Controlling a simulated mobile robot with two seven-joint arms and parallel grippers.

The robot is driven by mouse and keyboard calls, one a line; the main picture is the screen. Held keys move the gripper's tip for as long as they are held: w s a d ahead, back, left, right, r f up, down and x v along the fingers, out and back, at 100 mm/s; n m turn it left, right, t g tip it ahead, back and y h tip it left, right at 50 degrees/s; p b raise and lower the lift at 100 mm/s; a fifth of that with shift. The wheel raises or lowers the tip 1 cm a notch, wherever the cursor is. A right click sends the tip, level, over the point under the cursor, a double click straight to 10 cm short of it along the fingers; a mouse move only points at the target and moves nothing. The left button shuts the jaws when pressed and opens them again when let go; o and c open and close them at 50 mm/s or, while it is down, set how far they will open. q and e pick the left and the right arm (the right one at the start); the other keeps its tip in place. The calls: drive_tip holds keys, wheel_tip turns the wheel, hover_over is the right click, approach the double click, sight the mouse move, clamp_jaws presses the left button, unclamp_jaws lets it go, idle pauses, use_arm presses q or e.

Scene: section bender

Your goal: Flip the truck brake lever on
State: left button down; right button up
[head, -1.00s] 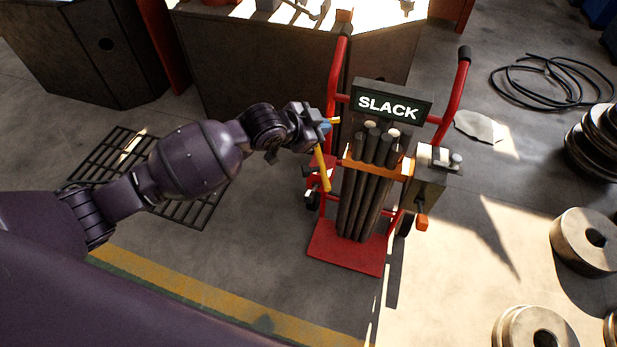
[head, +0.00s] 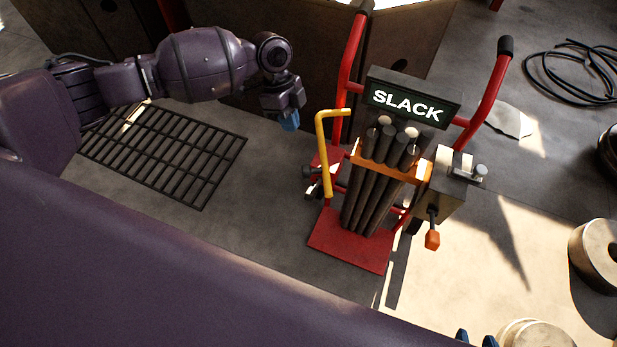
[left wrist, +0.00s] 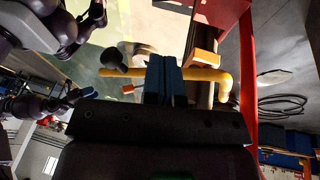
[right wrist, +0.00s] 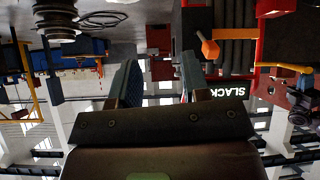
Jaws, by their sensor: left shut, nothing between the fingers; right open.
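The red hand truck (head: 345,240) stands upright, holding a bundle of dark bars (head: 370,195) under an orange clamp (head: 395,165). A lever with an orange knob (head: 432,240) hangs down from the grey box (head: 440,185) on its right side. A bent yellow handle (head: 325,160) is on its left side. No label shows which is the brake lever. My left gripper (head: 290,122) is shut and empty, left of the yellow handle. In the left wrist view the shut fingers (left wrist: 165,80) overlap the yellow handle (left wrist: 205,76). My right gripper (right wrist: 160,80) is open and empty; its fingertips show at the head view's bottom edge (head: 475,338).
A sign reading SLACK (head: 408,103) tops the truck between its red handlebars. A floor grate (head: 165,150) lies left, a dark cabinet (head: 400,45) stands behind, a coiled cable (head: 580,72) and metal rings (head: 595,255) lie right.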

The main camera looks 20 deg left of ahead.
drive_tip(key=shift+s+d+f, duration=0.1)
drive_tip(key=shift+s+f, duration=0.15)
drive_tip(key=shift+s, duration=0.2)
use_arm(q)
drive_tip(key=shift+f, duration=0.1)
drive_tip(key=b, duration=0.4)
approach(310, 191)
drive_tip(key=x, duration=0.5)
drive_tip(key=shift+a+f, duration=0.1)
drive_tip(key=shift+f, duration=0.6)
drive_tip(key=shift+d+f, duration=0.15)
drive_tip(key=shift+d, duration=0.15)
use_arm(e)
drive_tip(key=shift+w+a+f+n, duration=0.2)
drive_tip(key=shift+w+f, duration=0.1)
drive_tip(key=shift+f, duration=0.2)
drive_tip(key=shift+w+a+f+n, duration=0.1)
drive_tip(key=shift+w+f+n, duration=0.15)
drive_tip(key=shift+f, duration=0.2)
use_arm(q)
drive_tip(key=shift+s, duration=0.2)
use_arm(e)
drive_tip(key=shift+s+f, duration=0.1)
drive_tip(key=shift+s, duration=0.05)
